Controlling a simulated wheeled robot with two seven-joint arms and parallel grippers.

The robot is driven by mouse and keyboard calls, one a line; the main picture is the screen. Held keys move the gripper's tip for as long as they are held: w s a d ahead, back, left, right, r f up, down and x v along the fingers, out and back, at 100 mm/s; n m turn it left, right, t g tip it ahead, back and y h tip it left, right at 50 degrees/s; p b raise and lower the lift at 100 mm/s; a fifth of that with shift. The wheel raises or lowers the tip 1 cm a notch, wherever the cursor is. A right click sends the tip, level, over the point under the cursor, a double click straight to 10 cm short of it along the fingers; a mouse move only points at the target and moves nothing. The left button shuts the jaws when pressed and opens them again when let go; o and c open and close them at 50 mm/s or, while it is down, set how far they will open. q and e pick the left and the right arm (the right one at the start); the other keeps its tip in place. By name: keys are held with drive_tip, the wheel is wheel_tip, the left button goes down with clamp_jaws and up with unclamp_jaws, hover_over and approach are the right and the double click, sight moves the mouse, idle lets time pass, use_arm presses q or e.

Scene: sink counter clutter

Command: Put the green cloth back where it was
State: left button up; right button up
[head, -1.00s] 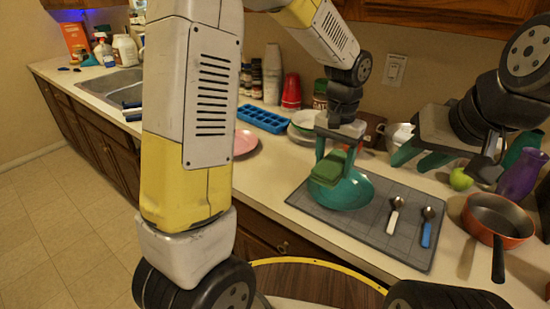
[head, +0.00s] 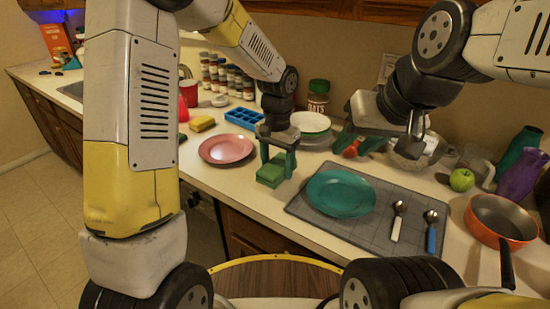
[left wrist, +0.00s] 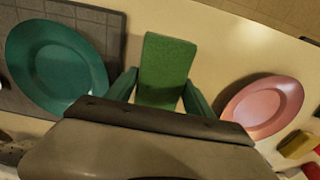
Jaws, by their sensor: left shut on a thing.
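The green cloth (head: 270,176) is a small folded block between the fingers of my left gripper (head: 278,163), which is shut on it. It is at or just above the counter, between the pink plate (head: 227,149) and the teal plate (head: 341,195); I cannot tell if it touches the counter. In the left wrist view the cloth (left wrist: 165,70) sticks out between both fingers, with the teal plate (left wrist: 56,65) left and the pink plate (left wrist: 262,106) right. My right gripper (head: 358,142) has its fingers apart at the back of the counter, near a red object (head: 352,150).
The teal plate lies on a grey mat (head: 303,209) with two spoons, one white-handled (head: 397,222) and one blue-handled (head: 431,235). An orange pan (head: 500,222) and green apple (head: 462,180) are at right. A blue ice tray (head: 243,118), yellow sponge (head: 202,124) and stacked plates (head: 310,124) stand behind.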

sight(276, 158)
use_arm(q)
drive_tip(key=w, duration=0.3)
drive_tip(key=shift+w+a+f, duration=0.15)
drive_tip(key=shift+a, duration=0.05)
drive_tip(key=shift+f, duration=1.75)
drive_tip(key=shift+f, duration=0.15)
drive_tip(key=o, duration=1.2)
